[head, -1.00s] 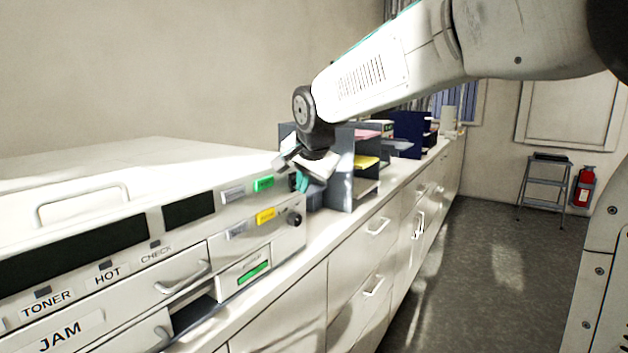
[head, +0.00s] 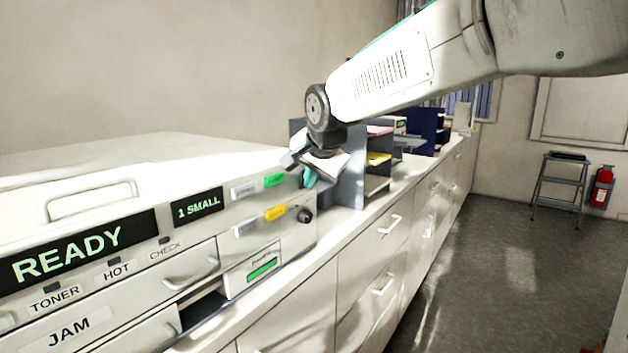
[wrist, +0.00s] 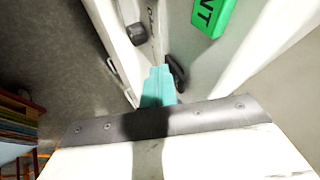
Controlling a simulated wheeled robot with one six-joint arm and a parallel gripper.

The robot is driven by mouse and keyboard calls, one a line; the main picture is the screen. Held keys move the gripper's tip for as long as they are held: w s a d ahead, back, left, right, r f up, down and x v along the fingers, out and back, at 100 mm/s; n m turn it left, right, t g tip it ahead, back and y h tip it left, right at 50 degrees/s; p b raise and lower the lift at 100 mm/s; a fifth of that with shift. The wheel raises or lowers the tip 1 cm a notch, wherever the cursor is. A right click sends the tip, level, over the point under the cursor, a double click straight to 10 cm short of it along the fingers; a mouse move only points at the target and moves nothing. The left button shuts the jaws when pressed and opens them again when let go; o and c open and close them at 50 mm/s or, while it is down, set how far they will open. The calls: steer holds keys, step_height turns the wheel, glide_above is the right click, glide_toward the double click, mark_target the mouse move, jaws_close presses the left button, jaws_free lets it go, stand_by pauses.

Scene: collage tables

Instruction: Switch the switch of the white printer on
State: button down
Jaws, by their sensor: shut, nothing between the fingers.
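The white printer (head: 230,170) fills the left of the head view. Its large display (head: 75,248) is lit and reads READY, and a small display (head: 197,208) reads 1 SMALL. My gripper (head: 310,178) is at the printer's right front corner, its teal fingers shut and empty. In the wrist view the shut fingers (wrist: 158,85) are right beside a dark rocker-like part (wrist: 177,72), which looks like the switch on the printer's side. I cannot tell whether they touch it. In the head view that part is hidden behind the corner.
A black knob (head: 305,215) and green and yellow buttons (head: 275,212) are on the printer's front near my gripper. Grey shelves (head: 350,185) with papers stand just right of it on the counter. The floor (head: 510,270) is clear; a step stool (head: 560,190) stands far off.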

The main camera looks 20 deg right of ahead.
steer(key=shift+r, duration=0.7)
steer(key=s+d+r, duration=0.3)
steer(key=s+r, duration=0.4)
steer(key=s, duration=0.3)
steer(key=shift+d, duration=0.25)
